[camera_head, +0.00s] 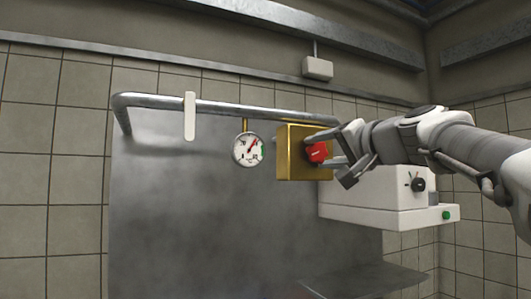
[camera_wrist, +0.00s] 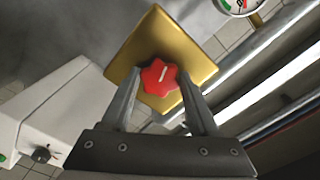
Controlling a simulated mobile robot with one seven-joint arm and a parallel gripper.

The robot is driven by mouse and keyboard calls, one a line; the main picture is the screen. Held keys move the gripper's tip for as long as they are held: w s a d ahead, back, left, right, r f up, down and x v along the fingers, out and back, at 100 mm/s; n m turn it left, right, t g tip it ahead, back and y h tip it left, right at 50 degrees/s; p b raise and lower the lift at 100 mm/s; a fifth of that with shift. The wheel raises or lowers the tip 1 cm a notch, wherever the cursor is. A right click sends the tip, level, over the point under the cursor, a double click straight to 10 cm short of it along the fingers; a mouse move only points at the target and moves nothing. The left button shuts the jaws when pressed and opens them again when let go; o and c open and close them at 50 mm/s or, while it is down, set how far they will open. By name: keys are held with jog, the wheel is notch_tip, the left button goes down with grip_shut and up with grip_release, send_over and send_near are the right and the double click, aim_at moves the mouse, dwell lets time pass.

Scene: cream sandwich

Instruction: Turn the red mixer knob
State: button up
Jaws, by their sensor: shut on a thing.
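The red mixer knob (camera_head: 317,152) sits on the right-hand face of a gold box (camera_head: 292,152) mounted by the metal pipe. In the wrist view the red knob (camera_wrist: 160,77) is star-shaped with a pale line on top, in front of the square gold plate (camera_wrist: 174,50). My gripper (camera_head: 322,150) reaches in from the right, its fingers on either side of the knob. In the wrist view my gripper (camera_wrist: 158,95) has one finger left and one right of the knob, shut on it. The exact contact points are hard to see.
A round gauge (camera_head: 248,149) hangs from the pipe (camera_head: 220,106) left of the gold box. A white machine (camera_head: 365,200) with a black dial (camera_head: 418,184) and a green button (camera_head: 446,215) stands below my arm. A metal panel (camera_head: 190,220) is behind.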

dwell(0.5)
jog(key=o, duration=1.4)
jog(key=shift+s, duration=0.1)
jog(key=b+v, duration=0.2)
jog(key=v, duration=1.5)
jog(key=shift+s+d+b, duration=0.15)
jog(key=shift+b, duration=0.15)
jog(key=a+f+g, duration=0.3)
jog(key=a+f, duration=0.1)
jog(key=f, duration=0.9)
jog(key=s+a+f+n+g+h, duration=0.1)
jog(key=s+f+n+g+h, duration=0.1)
jog(key=f, duration=0.9)
jog(key=s+a+f+n+g+h, duration=0.1)
jog(key=s+f, duration=0.4)
jog(key=f, duration=0.6)
jog(key=s+a+f+n+g+h, duration=0.1)
jog(key=s+f+n+g+h, duration=0.2)
jog(key=f, duration=0.8)
jog(key=shift+s+f+g+h, duration=0.25)
jog(key=shift+s+g+h, duration=0.15)
jog(key=shift+s+g, duration=0.45)
